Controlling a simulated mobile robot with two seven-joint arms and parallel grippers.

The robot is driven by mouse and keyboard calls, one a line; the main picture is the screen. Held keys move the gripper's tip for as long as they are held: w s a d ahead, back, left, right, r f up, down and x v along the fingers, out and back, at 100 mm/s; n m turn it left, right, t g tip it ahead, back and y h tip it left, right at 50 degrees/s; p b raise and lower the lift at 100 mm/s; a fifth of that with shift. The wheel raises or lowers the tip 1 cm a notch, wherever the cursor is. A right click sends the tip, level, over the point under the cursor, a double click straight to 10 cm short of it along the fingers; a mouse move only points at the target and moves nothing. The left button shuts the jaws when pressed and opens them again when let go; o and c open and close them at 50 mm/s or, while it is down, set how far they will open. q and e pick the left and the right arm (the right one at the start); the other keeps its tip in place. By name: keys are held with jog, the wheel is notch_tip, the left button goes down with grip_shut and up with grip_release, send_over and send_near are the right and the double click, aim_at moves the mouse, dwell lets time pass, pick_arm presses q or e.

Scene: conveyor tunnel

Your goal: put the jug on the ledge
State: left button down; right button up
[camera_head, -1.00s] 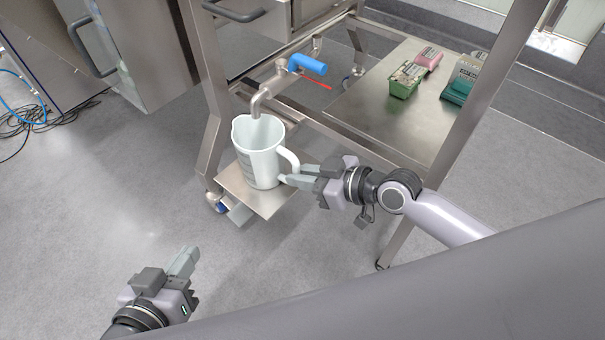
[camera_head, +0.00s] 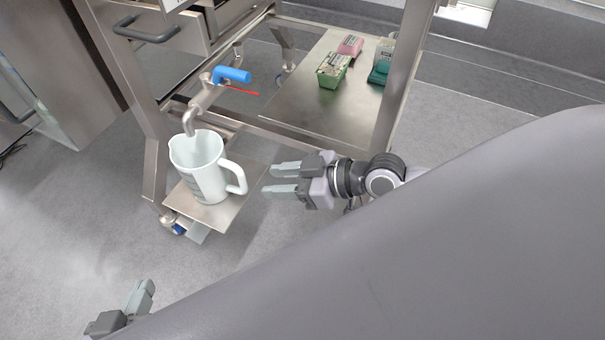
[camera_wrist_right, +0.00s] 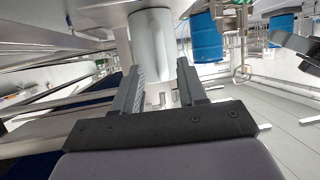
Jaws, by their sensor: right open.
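The white jug (camera_head: 199,170) stands upright on a small metal ledge (camera_head: 222,215), under the tap (camera_head: 194,110). Its handle (camera_head: 236,178) points right, toward my right gripper (camera_head: 268,179). My right gripper is open and empty, a short gap to the right of the handle. In the right wrist view, a pale cylinder that looks like the jug (camera_wrist_right: 151,48) stands beyond the open fingers (camera_wrist_right: 160,88). My left gripper (camera_head: 141,296) is at the bottom left, away from the jug and partly cut off; its finger gap is unclear.
The tap has a blue handle (camera_head: 232,75) and hangs over the jug. A metal frame leg (camera_head: 131,90) rises left of the ledge. A lower shelf (camera_head: 335,112) at the back holds a green box (camera_head: 333,70) and other small boxes. My arm covers the lower right.

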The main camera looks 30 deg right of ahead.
pick_arm(q)
jog(key=shift+s+a+f, duration=0.2)
jog(key=shift+a, duration=0.25)
pick_arm(e)
jog(key=shift+v, duration=2.45)
pick_arm(q)
jog(key=shift+d+r, duration=0.1)
jog(key=shift+d, duration=0.05)
jog(key=s+a+r+y+p, duration=0.1)
jog(key=a+r+p, duration=0.2)
jog(key=r+p, duration=0.4)
jog(key=s+a+r+g+y+p, duration=0.1)
jog(key=r+p, duration=0.6)
jog(key=p, duration=1.3)
jog(key=s+a, duration=0.1)
jog(key=a, duration=0.1)
jog(key=shift+s+a+r+n+y, duration=0.2)
jog(key=shift+a+n+y, duration=0.2)
pick_arm(e)
jog(key=s+d+r+m+t+h, duration=0.1)
jog(key=s+r+m+h, duration=0.6)
jog(key=r, duration=0.3)
jog(key=shift+s+r+h, duration=0.4)
jog(key=shift+s, duration=0.4)
